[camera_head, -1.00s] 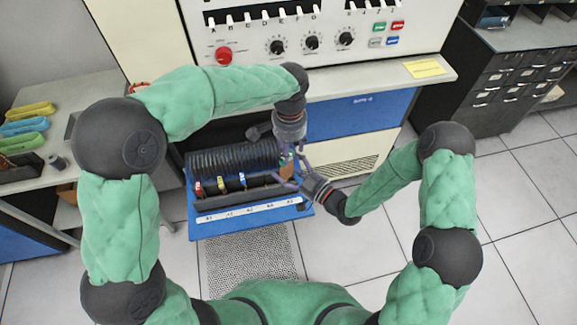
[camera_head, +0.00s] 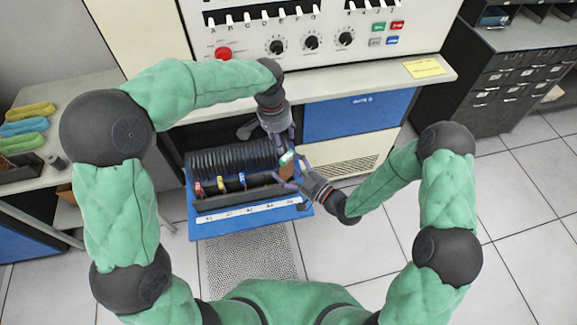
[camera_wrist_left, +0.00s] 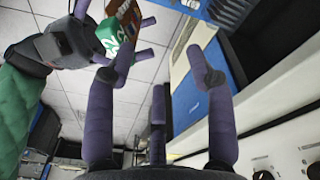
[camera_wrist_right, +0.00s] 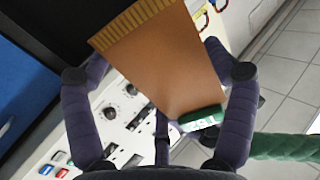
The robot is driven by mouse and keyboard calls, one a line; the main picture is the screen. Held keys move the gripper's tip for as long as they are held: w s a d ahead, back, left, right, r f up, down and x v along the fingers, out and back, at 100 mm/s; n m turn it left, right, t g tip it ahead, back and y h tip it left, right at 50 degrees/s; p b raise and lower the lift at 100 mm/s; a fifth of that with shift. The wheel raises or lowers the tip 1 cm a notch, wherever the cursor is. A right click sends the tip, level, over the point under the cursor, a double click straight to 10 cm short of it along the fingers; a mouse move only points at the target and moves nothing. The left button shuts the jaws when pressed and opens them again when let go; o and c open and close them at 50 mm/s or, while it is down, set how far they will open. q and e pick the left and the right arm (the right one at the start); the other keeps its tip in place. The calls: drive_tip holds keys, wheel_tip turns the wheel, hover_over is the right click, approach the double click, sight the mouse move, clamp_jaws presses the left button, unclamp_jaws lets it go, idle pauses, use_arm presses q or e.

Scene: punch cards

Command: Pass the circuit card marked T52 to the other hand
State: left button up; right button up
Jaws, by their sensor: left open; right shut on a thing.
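The circuit card (camera_head: 287,158) is held in my right gripper (camera_head: 291,175), which is shut on it in front of the open blue drawer's right end. In the right wrist view the card (camera_wrist_right: 152,55) is an orange-brown board with gold edge contacts and a green handle (camera_wrist_right: 202,117) towards the palm. In the left wrist view the green handle (camera_wrist_left: 113,35) shows white characters, only partly readable. My left gripper (camera_head: 281,143) is open just above the card. In the left wrist view its fingers (camera_wrist_left: 162,70) have empty space between them, with the card beyond the left finger.
The blue drawer (camera_head: 250,215) stands open below the counter, with a black ribbed rack (camera_head: 232,158) and a few coloured-handled cards. The control panel (camera_head: 315,35) rises behind. Colored trays (camera_head: 24,127) lie on the left table. Floor at right is clear.

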use_arm(q)
drive_tip(key=s+a+f+n+t+h, duration=0.1)
drive_tip(key=a+f+n, duration=0.35)
drive_tip(key=f, duration=0.65)
drive_tip(key=s+a+f+n+t+h, duration=0.1)
drive_tip(key=s+a+f+n, duration=0.3)
drive_tip(key=f, duration=0.7)
drive_tip(key=s+d+f+g, duration=0.1)
drive_tip(key=s+f, duration=0.4)
drive_tip(key=s, duration=0.4)
drive_tip(key=s+d+f+g, duration=0.1)
drive_tip(key=s+d+f, duration=0.1)
drive_tip(key=s+f, duration=0.3)
drive_tip(key=s, duration=0.4)
drive_tip(key=shift+s+d+h, duration=0.25)
drive_tip(key=shift+d+h, duration=0.05)
drive_tip(key=shift+h, duration=0.1)
drive_tip(key=shift+m, duration=0.25)
